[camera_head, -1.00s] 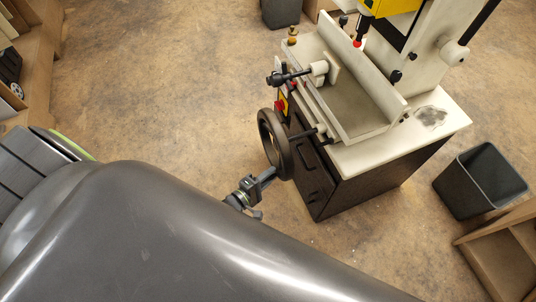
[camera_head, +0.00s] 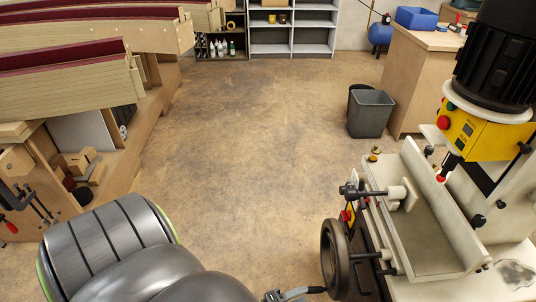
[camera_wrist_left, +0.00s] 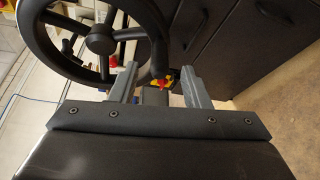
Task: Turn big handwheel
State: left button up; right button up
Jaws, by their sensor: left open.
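The big handwheel (camera_head: 343,262) is dark, with a thick round rim, and sits on the left side of the machine (camera_head: 425,230) in the head view. My left gripper (camera_head: 296,294) is at the bottom edge of that view, just left of the wheel's lower rim and partly cut off. In the left wrist view the handwheel (camera_wrist_left: 100,40) fills the upper left, with spokes and hub showing. The open fingers of my left gripper (camera_wrist_left: 160,80) point at its right rim, which shows between the fingertips. Contact cannot be told. My right gripper is not in view.
The machine has a yellow control box (camera_head: 470,132) and a small side handle (camera_head: 365,191). A dark bin (camera_head: 370,113) stands behind it. Workbenches with curved laminated beams (camera_head: 70,85) line the left. Shelves (camera_head: 292,35) stand at the back. The middle floor is clear.

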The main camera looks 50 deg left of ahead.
pick_arm(q)
jog(key=v, duration=1)
jog(key=shift+s, duration=0.2)
jog(key=shift+a+f, duration=0.1)
jog(key=s+a+f+m+g+y, duration=0.2)
jog(key=s+f+m+g+y, duration=0.1)
jog(key=f, duration=0.3)
jog(key=s+a+f+m+g+y, duration=0.2)
jog(key=a+f+m+g+y, duration=0.15)
jog(key=f, duration=0.25)
jog(key=s+f+m+g, duration=0.4)
jog(key=s, duration=0.3)
jog(key=s+f+m+g, duration=0.4)
jog(key=s+m, duration=0.1)
jog(key=s, duration=0.2)
jog(key=shift+d, duration=0.25)
jog(key=shift+s, duration=0.1)
